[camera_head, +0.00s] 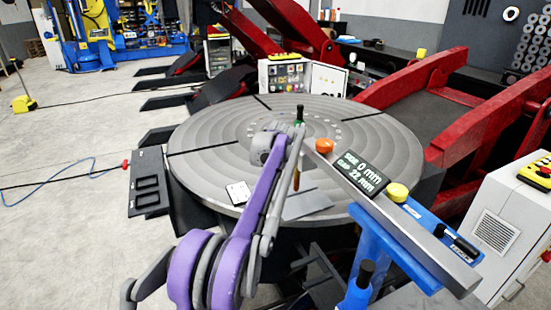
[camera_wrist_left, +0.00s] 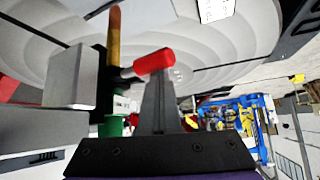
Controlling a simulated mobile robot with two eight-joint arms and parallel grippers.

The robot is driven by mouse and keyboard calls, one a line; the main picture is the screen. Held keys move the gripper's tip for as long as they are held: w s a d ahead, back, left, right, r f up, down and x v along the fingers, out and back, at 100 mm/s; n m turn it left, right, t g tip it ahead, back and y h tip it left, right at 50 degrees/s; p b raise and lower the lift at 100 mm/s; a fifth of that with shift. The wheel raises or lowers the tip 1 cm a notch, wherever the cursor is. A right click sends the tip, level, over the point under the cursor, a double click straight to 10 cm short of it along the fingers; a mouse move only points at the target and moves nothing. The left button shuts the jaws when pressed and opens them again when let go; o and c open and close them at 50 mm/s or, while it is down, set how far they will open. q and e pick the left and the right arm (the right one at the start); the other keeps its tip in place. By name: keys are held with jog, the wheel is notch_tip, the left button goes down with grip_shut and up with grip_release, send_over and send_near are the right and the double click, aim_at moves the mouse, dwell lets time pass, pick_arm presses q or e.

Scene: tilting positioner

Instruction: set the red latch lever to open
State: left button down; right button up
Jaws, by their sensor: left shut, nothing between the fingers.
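The red latch lever (camera_wrist_left: 154,62) shows in the left wrist view as a short red grip on a metal stem that points left towards a grey block (camera_wrist_left: 70,75). My left gripper (camera_wrist_left: 158,84) is shut and empty, its tips right at the red grip. I cannot tell whether they touch it. In the head view my purple left arm reaches over the round grooved table (camera_head: 215,135), and its grey end hides part of the fixture. I cannot make out the lever surely there. My right gripper is not in view.
A beam with a gap display (camera_head: 360,174), an orange knob (camera_head: 324,146) and a yellow knob (camera_head: 397,192) runs to the lower right. A white card (camera_head: 238,192) lies on the table. Red arms (camera_head: 480,110) flank the right.

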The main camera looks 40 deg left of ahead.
pick_arm(q)
jog(key=shift+d, duration=0.1)
jog(key=v, duration=1)
jog(key=shift+s+r, duration=0.25)
jog(key=shift+r, duration=0.05)
jog(key=shift+d, duration=0.1)
